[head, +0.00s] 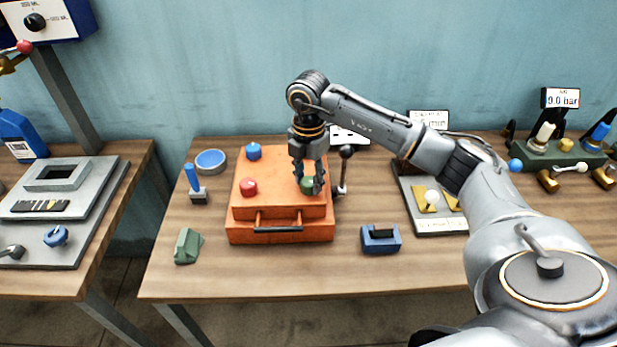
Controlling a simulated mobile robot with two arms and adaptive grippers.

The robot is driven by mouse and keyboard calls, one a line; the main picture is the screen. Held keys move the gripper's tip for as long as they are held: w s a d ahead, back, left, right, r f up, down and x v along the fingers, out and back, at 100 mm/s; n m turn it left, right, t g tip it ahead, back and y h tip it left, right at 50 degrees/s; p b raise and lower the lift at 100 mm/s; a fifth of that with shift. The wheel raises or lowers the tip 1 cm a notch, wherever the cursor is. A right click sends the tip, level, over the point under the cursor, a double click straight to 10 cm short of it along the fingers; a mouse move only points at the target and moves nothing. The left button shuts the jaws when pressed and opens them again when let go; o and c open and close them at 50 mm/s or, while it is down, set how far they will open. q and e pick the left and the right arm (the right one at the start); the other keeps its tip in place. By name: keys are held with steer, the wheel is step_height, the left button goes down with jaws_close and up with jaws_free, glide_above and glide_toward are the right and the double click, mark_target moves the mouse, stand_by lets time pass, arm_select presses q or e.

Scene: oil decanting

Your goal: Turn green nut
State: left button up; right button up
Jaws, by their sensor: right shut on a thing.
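The green nut (307,186) sits on the right side of the top of an orange box (264,211). My right gripper (309,184) points down over it from above and is shut on it; the fingers hide part of the nut. A red nut (248,187) is on the left of the same box top, and a blue nut (254,151) is at its back left. My left gripper does not show in the head view.
A dark lever with a round knob (346,152) stands close to the right of the box. A blue block (380,239), a green block (188,246), a blue-handled tool (193,183) and a blue round dish (210,161) lie around it. The table front (300,276) is clear.

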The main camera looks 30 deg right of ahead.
mark_target(309, 180)
stand_by(0.3)
steer(key=o, duration=1.2)
steer(key=shift+r, duration=0.1)
step_height(309, 180, up, 12)
steer(key=shift+f, duration=0.1)
